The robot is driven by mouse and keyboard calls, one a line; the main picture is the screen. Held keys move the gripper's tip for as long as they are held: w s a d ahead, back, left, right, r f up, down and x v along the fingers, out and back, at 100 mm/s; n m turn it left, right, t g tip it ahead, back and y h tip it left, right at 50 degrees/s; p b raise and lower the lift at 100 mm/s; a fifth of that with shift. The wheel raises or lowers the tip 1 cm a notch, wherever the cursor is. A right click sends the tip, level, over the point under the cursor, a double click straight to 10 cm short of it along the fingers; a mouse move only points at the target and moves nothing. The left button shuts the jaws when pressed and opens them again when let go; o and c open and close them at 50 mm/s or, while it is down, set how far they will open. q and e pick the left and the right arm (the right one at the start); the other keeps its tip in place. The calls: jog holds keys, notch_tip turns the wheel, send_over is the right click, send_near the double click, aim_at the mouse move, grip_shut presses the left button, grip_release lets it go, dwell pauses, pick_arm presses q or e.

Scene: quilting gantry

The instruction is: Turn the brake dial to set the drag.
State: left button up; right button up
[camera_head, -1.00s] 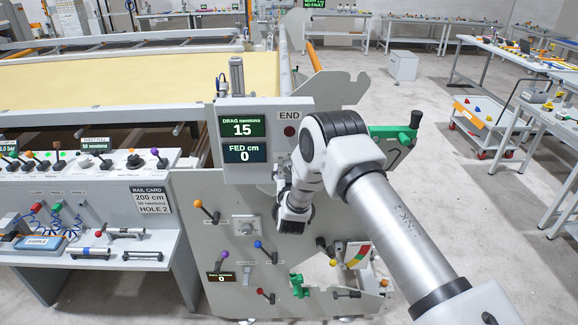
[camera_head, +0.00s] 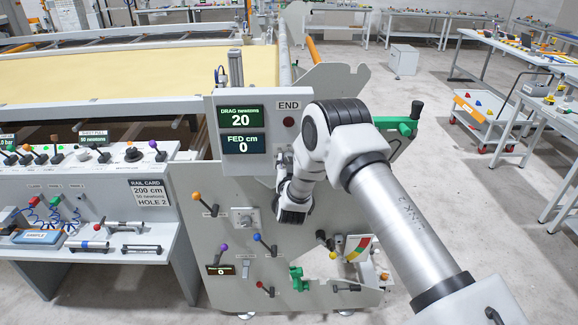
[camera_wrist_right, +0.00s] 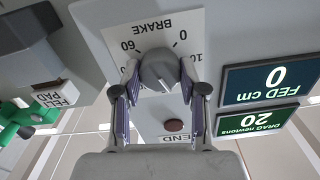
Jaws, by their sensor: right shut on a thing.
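The brake dial (camera_wrist_right: 158,68) is a round grey knob on a white plate marked BRAKE, with 0 and 60 legible, in the right wrist view, which is upside down. My right gripper (camera_wrist_right: 156,88) is shut on the dial, one finger on each side. In the head view my right arm hides the dial. The drag display (camera_head: 241,117) reads 20 newtons; it also shows in the right wrist view (camera_wrist_right: 258,121). The rail card (camera_head: 152,192) reads 200 cm, 50 newtons, HOLE 2. My left gripper is not in view.
The panel below my right wrist carries levers with orange (camera_head: 196,196), purple (camera_head: 223,247) and blue (camera_head: 257,237) knobs. A green handle (camera_head: 405,125) stands to the right. The fed display (camera_head: 243,146) reads 0 cm. A bench with knobs and tools is at left.

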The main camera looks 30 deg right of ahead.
jog(key=m+b, duration=0.8)
jog(key=b, duration=0.4)
jog(key=shift+f, duration=0.2)
jog(key=shift+r+m+b, duration=0.2)
jog(key=shift+m+b, duration=0.6)
jog(key=shift+b, duration=0.2)
jog(key=o, duration=1.1)
jog(key=shift+o, duration=0.2)
jog(key=shift+s, duration=0.15)
